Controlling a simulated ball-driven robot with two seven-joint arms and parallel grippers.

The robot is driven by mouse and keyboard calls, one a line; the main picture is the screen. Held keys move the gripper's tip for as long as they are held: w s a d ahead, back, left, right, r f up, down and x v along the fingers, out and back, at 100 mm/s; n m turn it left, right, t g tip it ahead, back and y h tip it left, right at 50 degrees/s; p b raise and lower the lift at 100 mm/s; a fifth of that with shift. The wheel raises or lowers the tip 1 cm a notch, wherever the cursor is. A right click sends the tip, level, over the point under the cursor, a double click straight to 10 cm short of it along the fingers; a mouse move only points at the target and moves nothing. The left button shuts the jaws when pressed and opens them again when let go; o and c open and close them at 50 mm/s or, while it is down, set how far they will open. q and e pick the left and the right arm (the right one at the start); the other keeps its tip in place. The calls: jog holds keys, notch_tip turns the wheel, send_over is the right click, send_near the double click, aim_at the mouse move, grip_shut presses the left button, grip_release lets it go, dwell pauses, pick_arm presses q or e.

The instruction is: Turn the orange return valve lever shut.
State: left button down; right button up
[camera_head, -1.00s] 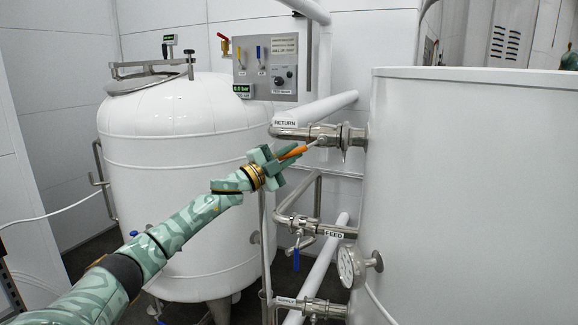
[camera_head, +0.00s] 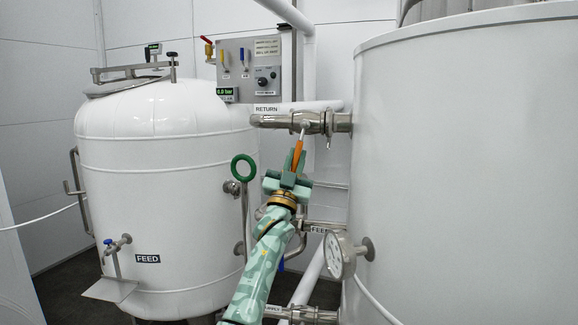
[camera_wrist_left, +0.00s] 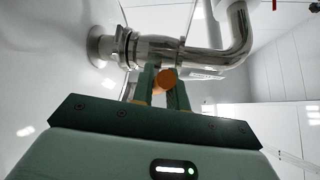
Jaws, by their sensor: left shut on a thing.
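The orange return valve lever (camera_head: 298,153) hangs almost straight down from the valve on the steel RETURN pipe (camera_head: 275,121), its lower end leaning slightly left. My left gripper (camera_head: 290,172) is below the valve, shut on the lever's lower part. The fingers hide the lever's lower end in the head view. In the left wrist view, the round orange end of the lever (camera_wrist_left: 167,80) shows between the two green fingers (camera_wrist_left: 162,90), with the steel valve and pipe behind. My right gripper is not in view.
A large white tank (camera_head: 460,180) fills the right side, with a round gauge (camera_head: 340,255) low on it. Another white tank (camera_head: 165,190) stands left. A green ring handle (camera_head: 243,167) is left of my gripper. A control panel (camera_head: 256,70) hangs behind.

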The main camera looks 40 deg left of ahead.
pick_arm(q)
jog(key=n+y, duration=0.1)
jog(key=n, duration=0.1)
jog(key=d+n+g+y, duration=0.1)
jog(key=n+y, duration=0.1)
jog(key=w+n+g+y+b, duration=0.1)
jog(key=y, duration=0.1)
jog(key=shift+d+f+n, duration=0.15)
jog(key=shift+d+n, duration=0.25)
jog(key=shift+y, duration=0.3)
jog(key=c, duration=1.4)
grip_release()
jog(key=shift+w, duration=0.1)
jog(key=s+d+f, duration=0.1)
jog(key=s+d, duration=0.1)
jog(key=s, duration=0.2)
jog(key=s+d+f, duration=0.1)
jog(key=s+d, duration=0.2)
jog(key=s, duration=0.2)
jog(key=s+d+f+p, duration=0.1)
jog(key=s+d, duration=0.2)
jog(key=s, duration=0.1)
jog(key=shift+s+f, duration=0.2)
jog(key=shift+s, duration=0.1)
jog(key=shift+a, duration=0.1)
